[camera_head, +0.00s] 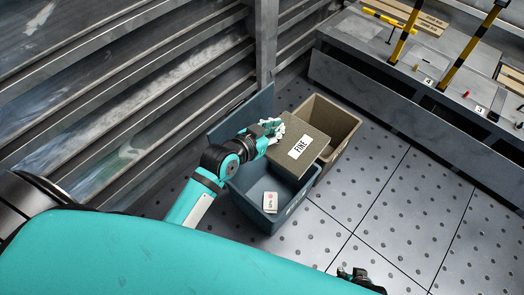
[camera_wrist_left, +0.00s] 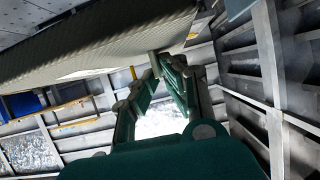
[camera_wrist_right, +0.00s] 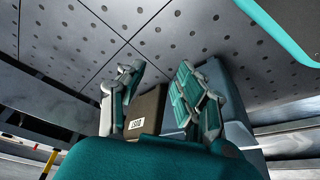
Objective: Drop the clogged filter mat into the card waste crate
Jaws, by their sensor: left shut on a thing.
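The filter mat (camera_head: 314,137) is a thick olive-brown pad with a white label reading FINE. My left gripper (camera_head: 275,130) is shut on its left edge and holds it above the two crates. The mat covers part of the tan, card-coloured crate (camera_head: 342,113) and overhangs the blue crate. In the left wrist view the mat (camera_wrist_left: 100,48) reaches to the fingertips (camera_wrist_left: 168,62). My right gripper (camera_head: 355,277) is empty, low at the bottom edge.
A grey bench (camera_head: 400,92) with yellow-black posts stands at the upper right. A slatted metal wall (camera_head: 130,85) is on the left. The perforated floor (camera_head: 400,200) is clear.

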